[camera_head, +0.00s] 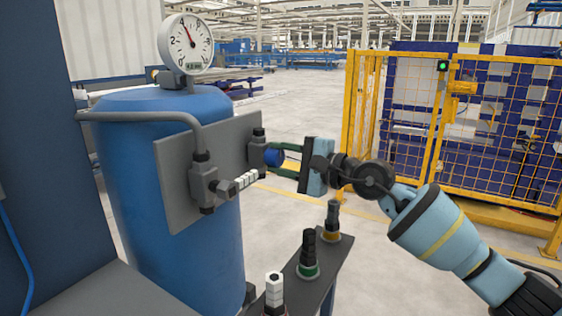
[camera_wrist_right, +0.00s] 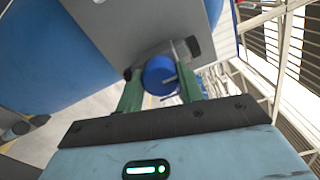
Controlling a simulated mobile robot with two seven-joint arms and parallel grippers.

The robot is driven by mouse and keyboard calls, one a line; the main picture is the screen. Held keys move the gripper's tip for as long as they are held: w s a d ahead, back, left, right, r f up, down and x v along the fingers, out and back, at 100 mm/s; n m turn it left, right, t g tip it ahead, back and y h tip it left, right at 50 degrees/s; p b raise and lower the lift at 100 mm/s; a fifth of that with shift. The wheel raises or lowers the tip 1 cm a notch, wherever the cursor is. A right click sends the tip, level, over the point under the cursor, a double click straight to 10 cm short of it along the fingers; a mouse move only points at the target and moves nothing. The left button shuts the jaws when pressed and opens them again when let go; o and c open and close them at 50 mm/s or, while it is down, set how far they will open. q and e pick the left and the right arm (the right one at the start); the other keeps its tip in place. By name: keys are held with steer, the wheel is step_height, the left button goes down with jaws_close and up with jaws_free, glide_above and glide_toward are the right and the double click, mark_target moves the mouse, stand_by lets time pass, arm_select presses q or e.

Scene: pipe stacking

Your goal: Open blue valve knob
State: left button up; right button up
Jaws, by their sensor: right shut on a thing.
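The blue valve knob (camera_head: 273,157) sits on the right side of the grey plate (camera_head: 180,165), which is mounted in front of the blue tank (camera_head: 150,115). My right gripper (camera_head: 280,157) reaches in from the right, with its green fingers on either side of the knob and shut on it. In the right wrist view the blue knob (camera_wrist_right: 160,76) lies between the two green fingertips (camera_wrist_right: 160,85). Part of the knob is hidden by the fingers in the head view. My left gripper is not in view.
A pressure gauge (camera_head: 186,43) stands above the tank. A white knob (camera_head: 246,179) is on the plate's lower left valve. A narrow dark stand (camera_head: 325,265) below my right gripper holds several upright fittings. A yellow fence (camera_head: 440,130) stands at the back right. Open floor lies behind.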

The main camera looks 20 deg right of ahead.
stand_by(0.3)
steer(key=o, duration=1)
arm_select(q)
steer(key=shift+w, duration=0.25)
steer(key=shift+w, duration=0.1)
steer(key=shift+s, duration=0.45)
arm_select(e)
steer(key=v, duration=0.7)
steer(key=shift+s+d, duration=0.25)
steer(key=shift+s, duration=0.1)
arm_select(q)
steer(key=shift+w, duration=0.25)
